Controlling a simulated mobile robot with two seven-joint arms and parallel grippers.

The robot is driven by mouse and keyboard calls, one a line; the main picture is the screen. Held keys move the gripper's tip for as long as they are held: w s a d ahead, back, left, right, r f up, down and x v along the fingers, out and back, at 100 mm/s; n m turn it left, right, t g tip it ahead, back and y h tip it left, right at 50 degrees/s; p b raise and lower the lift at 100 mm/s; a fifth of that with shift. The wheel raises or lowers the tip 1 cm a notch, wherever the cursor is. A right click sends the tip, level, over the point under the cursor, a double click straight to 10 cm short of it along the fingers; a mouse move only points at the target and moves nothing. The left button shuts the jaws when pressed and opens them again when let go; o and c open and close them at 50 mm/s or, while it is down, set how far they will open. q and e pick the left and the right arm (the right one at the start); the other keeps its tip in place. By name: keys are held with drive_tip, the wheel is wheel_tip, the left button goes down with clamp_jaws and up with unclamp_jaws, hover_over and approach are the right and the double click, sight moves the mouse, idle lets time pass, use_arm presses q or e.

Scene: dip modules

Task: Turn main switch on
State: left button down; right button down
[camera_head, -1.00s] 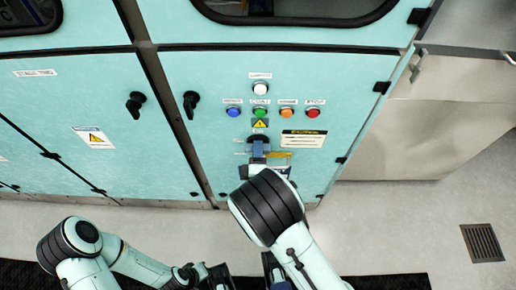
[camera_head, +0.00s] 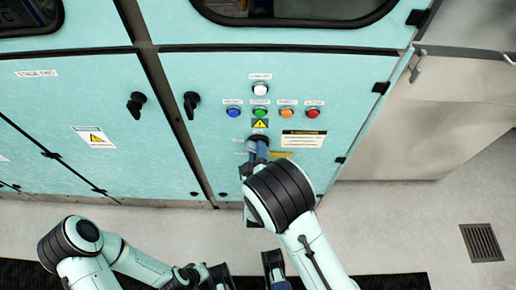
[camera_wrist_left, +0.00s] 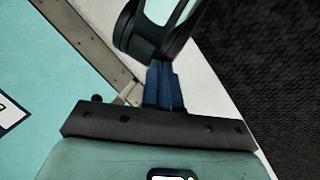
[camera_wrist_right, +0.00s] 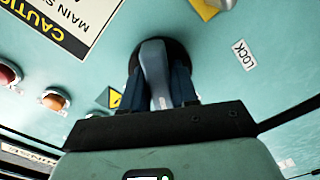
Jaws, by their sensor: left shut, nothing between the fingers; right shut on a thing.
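The main switch (camera_wrist_right: 155,70) shows in the right wrist view as a grey lever handle on a dark round base on the teal cabinet door. My right gripper (camera_wrist_right: 158,92) is shut on this handle, with a blue finger on each side. In the head view the right gripper (camera_head: 258,150) is at the switch, just below the yellow warning triangle; my wrist and fingers hide much of the switch. My left gripper (camera_wrist_left: 164,88) is shut and empty in the left wrist view, its blue fingers together, away from the switch.
Above the switch are a white lamp (camera_head: 260,88) and blue (camera_head: 234,112), green (camera_head: 260,114), orange (camera_head: 286,113) and red (camera_head: 312,112) buttons. A caution label (camera_head: 303,139) is right of the switch. Two black door handles (camera_head: 191,104) (camera_head: 135,104) stick out at left. Floor at right is clear.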

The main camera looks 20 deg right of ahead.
drive_tip(key=m, duration=0.3)
drive_tip(key=shift+b, duration=0.3)
drive_tip(key=m, duration=0.2)
drive_tip(key=shift+f+m+b, duration=0.1)
drive_tip(key=shift+m+b, duration=0.2)
drive_tip(key=shift+b, duration=0.05)
drive_tip(key=m+b, duration=0.1)
drive_tip(key=m, duration=0.1)
drive_tip(key=shift+m, duration=0.3)
use_arm(q)
drive_tip(key=w+a+f+t+b, duration=0.1)
drive_tip(key=w+a+f, duration=0.1)
drive_tip(key=w+f, duration=0.2)
drive_tip(key=shift+w+a+t+y, duration=0.4)
drive_tip(key=shift+w, duration=0.3)
use_arm(e)
drive_tip(key=shift+m, duration=1.4)
drive_tip(key=c, duration=1)
unclamp_jaws()
drive_tip(key=shift+o, duration=0.2)
